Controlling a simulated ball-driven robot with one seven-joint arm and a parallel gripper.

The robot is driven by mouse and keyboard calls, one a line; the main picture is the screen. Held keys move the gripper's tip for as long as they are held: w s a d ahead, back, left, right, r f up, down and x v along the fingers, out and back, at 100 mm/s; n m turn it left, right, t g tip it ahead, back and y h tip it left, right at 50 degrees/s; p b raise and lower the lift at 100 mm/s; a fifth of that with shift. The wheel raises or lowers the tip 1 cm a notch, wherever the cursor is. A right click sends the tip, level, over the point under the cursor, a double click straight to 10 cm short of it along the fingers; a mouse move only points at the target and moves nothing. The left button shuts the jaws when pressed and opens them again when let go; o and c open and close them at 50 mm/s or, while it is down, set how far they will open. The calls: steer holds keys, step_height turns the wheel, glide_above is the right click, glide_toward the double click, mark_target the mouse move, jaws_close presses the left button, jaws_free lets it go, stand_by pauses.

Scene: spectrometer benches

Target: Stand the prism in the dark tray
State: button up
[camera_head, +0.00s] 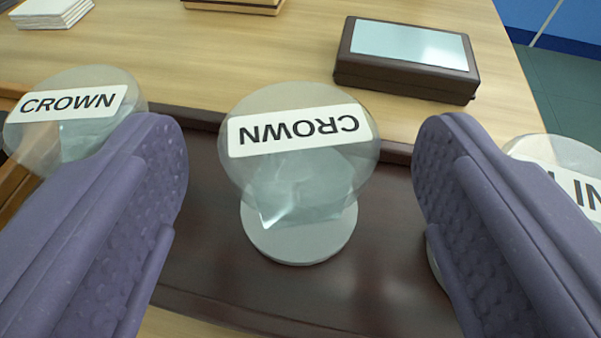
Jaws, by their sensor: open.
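A clear glass prism (305,190) with a round top and a white label reading CROWN, upside down in the view, stands on a pale grey round base (300,243). It stands on a dark brown tray or board (205,250). My gripper (300,150) is open, with one purple finger on each side of this prism and a gap on both sides. A second CROWN prism (72,135) is at the left, partly behind the left finger. A third labelled piece (570,160) is at the right edge, partly hidden by the right finger; its label shows only in part.
A dark brown box with a pale glassy top (410,50) lies on the wooden bench (240,60) beyond the prisms. A white stack of paper or cards (50,12) is at the far left. A blue wall and green floor show at the far right.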

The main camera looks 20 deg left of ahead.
steer(key=p+v, duration=0.2)
steer(key=v, duration=0.6)
steer(key=w+d+r+n+g+h, duration=0.1)
steer(key=w+d+r+g+h, duration=0.25)
steer(key=w+d, duration=0.5)
steer(key=w+d+r+h, duration=0.1)
steer(key=w+r+h, duration=0.2)
steer(key=w+r, duration=0.7)
steer(key=w+r+h, duration=0.3)
steer(key=w+r, duration=0.4)
steer(key=r, duration=0.8)
steer(key=w+a+r+m+t, duration=0.1)
steer(key=a+r+m+t, duration=0.1)
steer(key=a+r, duration=0.8)
steer(key=w+a+r+m+t, duration=0.15)
steer(key=a+r, duration=0.55)
steer(key=r, duration=0.8)
steer(key=s+a+r+y, duration=0.2)
steer(key=s+a+r, duration=0.4)
steer(key=a+r, duration=0.2)
steer(key=s+a+r+t+y, duration=0.1)
steer(key=s+a+r+y, duration=0.2)
steer(key=s+a+r, duration=0.3)
steer(key=a+r+m, duration=0.1)
steer(key=a+r, duration=0.1)
steer(key=a, duration=0.3)
steer(key=shift+a, duration=0.35)
